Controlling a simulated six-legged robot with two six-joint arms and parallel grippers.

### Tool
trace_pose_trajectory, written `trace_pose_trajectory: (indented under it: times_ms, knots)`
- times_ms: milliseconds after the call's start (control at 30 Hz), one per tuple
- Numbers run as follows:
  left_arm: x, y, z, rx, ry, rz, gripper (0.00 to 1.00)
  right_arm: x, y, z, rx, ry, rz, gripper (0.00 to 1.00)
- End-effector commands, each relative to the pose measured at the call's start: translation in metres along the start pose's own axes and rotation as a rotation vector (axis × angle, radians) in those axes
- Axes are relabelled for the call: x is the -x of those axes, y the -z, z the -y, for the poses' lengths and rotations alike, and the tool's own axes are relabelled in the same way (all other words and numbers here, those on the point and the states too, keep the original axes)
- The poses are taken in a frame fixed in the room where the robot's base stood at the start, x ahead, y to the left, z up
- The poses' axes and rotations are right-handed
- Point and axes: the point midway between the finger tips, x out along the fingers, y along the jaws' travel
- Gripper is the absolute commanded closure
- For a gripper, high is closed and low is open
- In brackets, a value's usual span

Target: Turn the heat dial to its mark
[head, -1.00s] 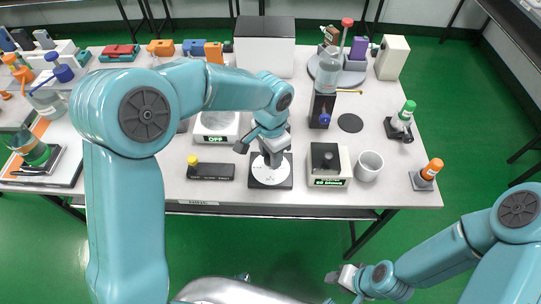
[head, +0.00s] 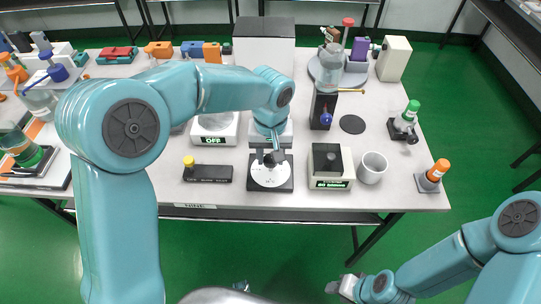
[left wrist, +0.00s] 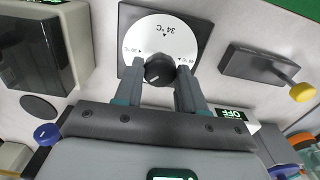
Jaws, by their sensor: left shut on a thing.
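The heat dial is a white disc (head: 265,175) on a dark square plate (head: 285,186) near the front edge of the table. In the left wrist view the disc (left wrist: 160,35) carries a "34 °C" mark and smaller scale marks, with a black knob (left wrist: 159,70) showing a pale pointer line that does not line up with the 34 °C mark. My left gripper (head: 269,158) is over the dial, its fingers (left wrist: 160,85) shut on the knob from both sides. My right gripper (head: 338,288) is low at the bottom, away from the table; its jaws are too small to read.
Left of the dial is a black box with a yellow knob (head: 208,173). A white device reading OFF (head: 214,130) is behind. Bare table lies between them.

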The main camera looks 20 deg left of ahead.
Motion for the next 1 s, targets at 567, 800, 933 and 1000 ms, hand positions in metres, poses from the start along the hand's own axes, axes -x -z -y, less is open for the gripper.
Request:
trace_pose_trajectory:
  times_ms: [567, 800, 933, 1000]
  knots:
    - [0.003, 0.003, -0.001, 0.524, -0.011, -0.012, 0.91, -0.015, 0.000, -0.005, 0.000, 0.000, 0.000, 0.57]
    - [0.003, 0.003, -0.001, 0.674, -0.011, -0.011, 0.91, -0.018, 0.000, -0.006, 0.000, 0.000, 0.000, 0.57]
    - [0.004, 0.003, 0.000, 0.728, -0.010, -0.011, 0.91, -0.019, 0.000, -0.007, 0.000, 0.000, 0.000, 0.57]
    - [0.004, 0.003, 0.000, 0.748, -0.010, -0.010, 0.91, -0.019, 0.000, -0.007, 0.000, 0.000, 0.000, 0.57]
